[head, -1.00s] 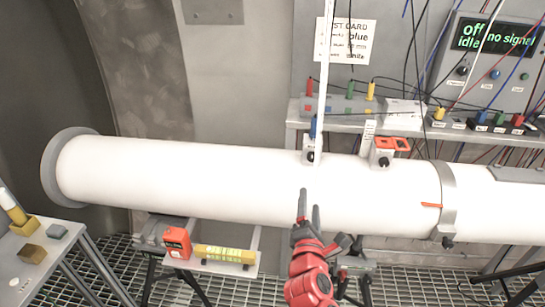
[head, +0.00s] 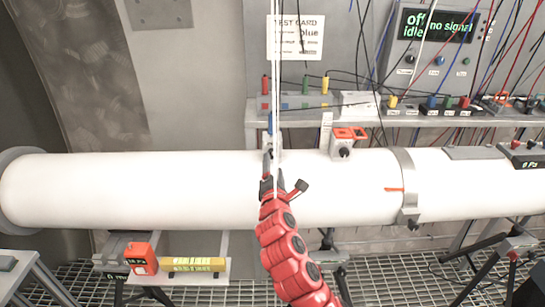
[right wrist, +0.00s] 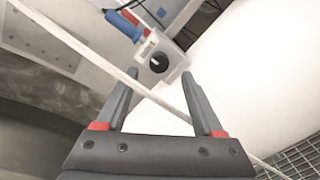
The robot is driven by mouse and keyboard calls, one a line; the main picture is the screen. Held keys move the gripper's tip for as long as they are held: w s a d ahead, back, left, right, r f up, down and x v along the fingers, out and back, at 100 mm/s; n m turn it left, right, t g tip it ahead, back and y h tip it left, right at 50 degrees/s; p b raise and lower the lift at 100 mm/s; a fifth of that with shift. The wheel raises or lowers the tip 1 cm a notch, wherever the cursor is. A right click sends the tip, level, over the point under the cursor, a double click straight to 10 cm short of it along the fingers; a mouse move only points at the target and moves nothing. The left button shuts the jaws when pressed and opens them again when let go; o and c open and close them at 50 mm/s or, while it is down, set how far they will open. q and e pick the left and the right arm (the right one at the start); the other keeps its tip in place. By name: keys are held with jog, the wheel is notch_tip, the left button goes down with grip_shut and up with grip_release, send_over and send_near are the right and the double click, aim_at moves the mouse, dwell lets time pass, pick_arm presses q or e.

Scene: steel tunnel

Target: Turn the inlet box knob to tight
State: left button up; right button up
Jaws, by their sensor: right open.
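A small white box (right wrist: 148,48) with a round dark knob (right wrist: 157,62) shows in the right wrist view, beside a blue-and-red plug (right wrist: 126,24). The knob has a pale mark on its face. In the head view this box (head: 277,142) sits on top of the white pipe (head: 140,188), and its knob is mostly hidden behind my gripper. My right gripper (right wrist: 158,78) is open and empty, with the knob ahead between its fingertips and apart from them. It also shows in the head view (head: 268,153). My left gripper is not in view.
A second box (head: 342,152) with a knob and an orange top stands to the right on the pipe. A thin white line (head: 272,70) runs vertically past the first box. A shelf (head: 400,120) with plugs and cables lies behind. A metal clamp ring (head: 405,190) circles the pipe.

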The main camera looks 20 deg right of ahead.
aim_at(272, 156)
jog(key=shift+p+x, duration=0.4)
jog(key=shift+x, duration=1.6)
jog(key=shift+a, duration=0.1)
grip_shut()
